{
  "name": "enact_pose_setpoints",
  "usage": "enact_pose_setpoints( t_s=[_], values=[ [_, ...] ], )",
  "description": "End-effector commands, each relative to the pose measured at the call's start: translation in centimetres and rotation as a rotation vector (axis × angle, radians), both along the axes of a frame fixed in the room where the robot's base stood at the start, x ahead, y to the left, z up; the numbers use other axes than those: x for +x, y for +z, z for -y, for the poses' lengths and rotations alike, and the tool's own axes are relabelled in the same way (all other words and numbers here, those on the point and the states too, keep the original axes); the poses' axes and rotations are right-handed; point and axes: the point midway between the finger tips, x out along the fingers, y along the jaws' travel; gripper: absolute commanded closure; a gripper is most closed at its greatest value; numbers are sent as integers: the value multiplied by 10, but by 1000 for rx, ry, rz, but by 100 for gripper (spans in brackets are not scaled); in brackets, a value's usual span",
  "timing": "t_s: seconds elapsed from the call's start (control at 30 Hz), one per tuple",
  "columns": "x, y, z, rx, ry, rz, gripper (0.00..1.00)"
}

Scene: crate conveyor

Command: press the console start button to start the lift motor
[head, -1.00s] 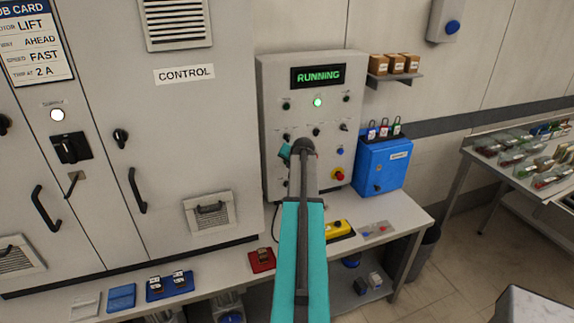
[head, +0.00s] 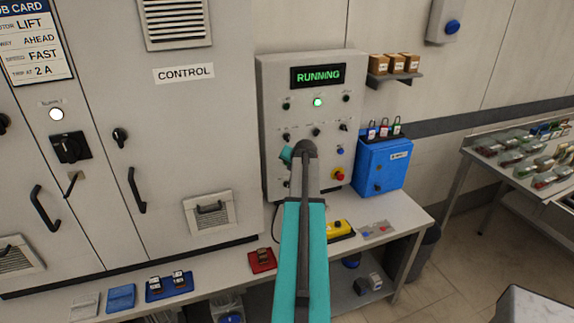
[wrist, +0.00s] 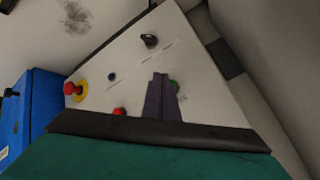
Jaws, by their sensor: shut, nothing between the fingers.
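The grey console (head: 275,85) stands on the bench, and its display (head: 317,76) reads RUNNING in green. A green lamp (head: 317,102) below the display is lit. In the wrist view, my gripper (wrist: 162,78) is shut and empty, its dark fingertips at the console face. A green button (wrist: 175,87) shows partly behind and just right of the fingers; I cannot tell whether they touch it. A red button (wrist: 119,111) is left of the fingers. In the head view my arm hides the gripper and the green button.
A blue box (head: 383,166) with padlocks stands right of the console. A yellow-and-black device (head: 339,229) lies on the bench.

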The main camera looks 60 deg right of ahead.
Motion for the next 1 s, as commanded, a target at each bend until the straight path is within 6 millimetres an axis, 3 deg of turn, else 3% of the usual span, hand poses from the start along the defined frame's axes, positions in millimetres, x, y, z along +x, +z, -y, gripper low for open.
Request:
enact_pose_setpoints(
  t_s=[0.7,1.0],
  values=[
    [-36,0,-27,-1,0,0,100],
    [-39,0,-30,-1,1,0,100]
  ],
)
